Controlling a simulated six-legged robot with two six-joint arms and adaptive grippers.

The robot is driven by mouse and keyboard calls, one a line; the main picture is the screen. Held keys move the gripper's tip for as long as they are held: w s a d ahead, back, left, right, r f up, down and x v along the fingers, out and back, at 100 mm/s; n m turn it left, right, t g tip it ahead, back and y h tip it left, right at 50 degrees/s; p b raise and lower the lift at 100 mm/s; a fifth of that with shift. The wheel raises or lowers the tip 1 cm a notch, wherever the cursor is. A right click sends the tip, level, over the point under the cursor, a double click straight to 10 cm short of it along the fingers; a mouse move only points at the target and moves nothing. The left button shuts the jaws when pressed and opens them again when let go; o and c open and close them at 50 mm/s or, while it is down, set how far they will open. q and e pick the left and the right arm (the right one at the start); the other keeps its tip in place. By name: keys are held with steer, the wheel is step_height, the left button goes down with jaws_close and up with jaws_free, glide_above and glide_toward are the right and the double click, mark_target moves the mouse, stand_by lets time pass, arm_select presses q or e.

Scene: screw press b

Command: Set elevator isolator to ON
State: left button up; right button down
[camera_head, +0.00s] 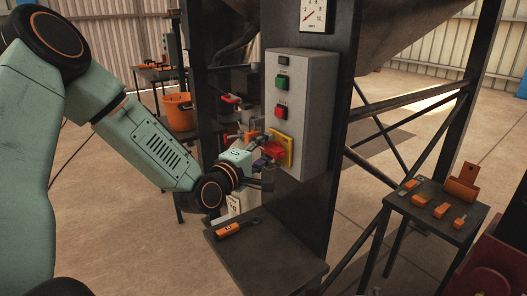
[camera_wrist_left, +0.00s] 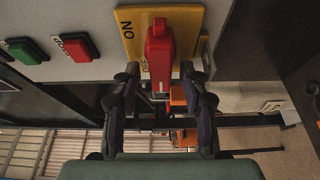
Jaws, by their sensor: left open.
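The elevator isolator is a red handle (camera_head: 272,150) on a yellow plate (camera_head: 285,147), low on the grey control box. In the left wrist view the red handle (camera_wrist_left: 160,50) stands out from the yellow plate (camera_wrist_left: 133,40). The ON mark is left of the handle there; a second mark, apparently OFF, is partly hidden behind the handle. My left gripper (camera_head: 263,162) is at the handle. In the left wrist view its open fingers (camera_wrist_left: 160,82) lie on either side of the handle's near end, with visible gaps. My right gripper is not in view.
The control box (camera_head: 305,90) also bears a green button (camera_head: 282,83) and a red button (camera_head: 280,112) above the isolator. A dark shelf (camera_head: 270,265) with an orange-handled tool is below. A side table (camera_head: 440,205) with orange items stands at right.

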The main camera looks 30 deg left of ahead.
arm_select(q)
steer(key=shift+f, duration=0.1)
jaws_close()
